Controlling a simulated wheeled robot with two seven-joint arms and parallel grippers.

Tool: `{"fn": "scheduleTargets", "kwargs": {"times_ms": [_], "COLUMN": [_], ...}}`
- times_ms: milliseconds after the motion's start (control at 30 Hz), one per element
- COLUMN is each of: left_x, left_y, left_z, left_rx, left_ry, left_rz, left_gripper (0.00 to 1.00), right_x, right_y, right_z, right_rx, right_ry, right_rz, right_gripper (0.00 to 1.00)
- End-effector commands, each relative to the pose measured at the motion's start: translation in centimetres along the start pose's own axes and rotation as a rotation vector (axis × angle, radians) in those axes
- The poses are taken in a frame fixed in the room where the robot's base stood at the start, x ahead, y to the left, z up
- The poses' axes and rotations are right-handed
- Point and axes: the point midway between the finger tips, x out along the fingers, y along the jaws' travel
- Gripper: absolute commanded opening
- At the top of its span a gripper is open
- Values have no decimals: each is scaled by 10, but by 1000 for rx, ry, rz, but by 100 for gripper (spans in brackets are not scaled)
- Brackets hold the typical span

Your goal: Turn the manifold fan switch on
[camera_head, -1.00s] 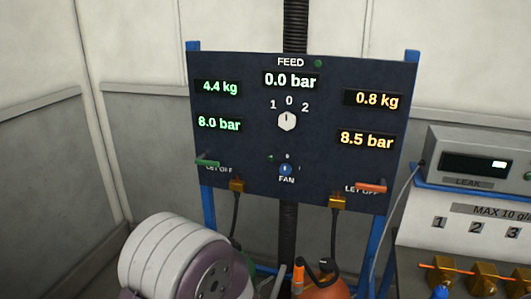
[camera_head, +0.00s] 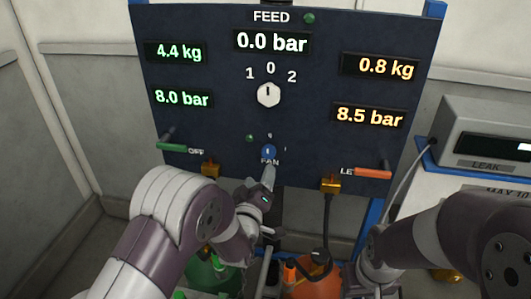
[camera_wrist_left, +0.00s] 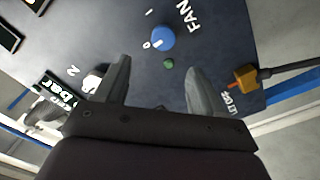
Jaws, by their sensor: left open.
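The fan switch is a small round blue knob (camera_head: 268,151) on the dark panel (camera_head: 225,125), just above the FAN label. It also shows in the left wrist view (camera_wrist_left: 162,38), where its white mark points toward the 0. A small green lamp (camera_wrist_left: 168,63) sits beside it. My left gripper (camera_head: 268,174) is just below the knob in the head view. In the left wrist view its two fingers (camera_wrist_left: 157,66) are spread apart and empty, with the knob beyond the fingertips. Contact with the panel cannot be told. My right arm shows at the lower right; its gripper is out of sight.
A white feed knob (camera_head: 268,94) is higher on the panel, at 0. A green lever (camera_head: 171,147) and an orange lever (camera_head: 373,173) stick out at the sides. Brass fittings (camera_head: 331,186) with hoses hang below. The leak tester (camera_head: 490,140) stands at right.

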Motion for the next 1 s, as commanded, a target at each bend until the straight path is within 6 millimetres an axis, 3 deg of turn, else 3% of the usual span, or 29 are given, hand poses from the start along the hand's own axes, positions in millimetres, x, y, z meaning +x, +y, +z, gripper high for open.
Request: {"fn": "scheduleTargets", "kwargs": {"times_ms": [200, 400, 600, 833, 867, 1000], "left_x": [51, 86, 99, 100, 100, 99], "left_y": [2, 2, 0, 0, 0, 0], "left_z": [-3, -1, 0, 0, 0, 0], "left_rx": [2, 2, 3, 3, 3, 3], "left_ry": [0, -2, -2, -2, -2, -2], "left_rz": [-1, -1, -2, -1, -1, -1], "left_gripper": [69, 69, 69, 69, 62, 17], "right_x": [-21, -31, -33, -33, -33, -33], "right_y": [0, 0, 0, 0, 0, 0], "right_z": [-3, -4, -4, -4, -4, -4], "right_rx": [0, 0, 0, 0, 0, 0], "right_ry": [0, 0, 0, 0, 0, 0], "right_rz": [0, 0, 0, 0, 0, 0], "right_gripper": [43, 43, 43, 43, 43, 43]}}
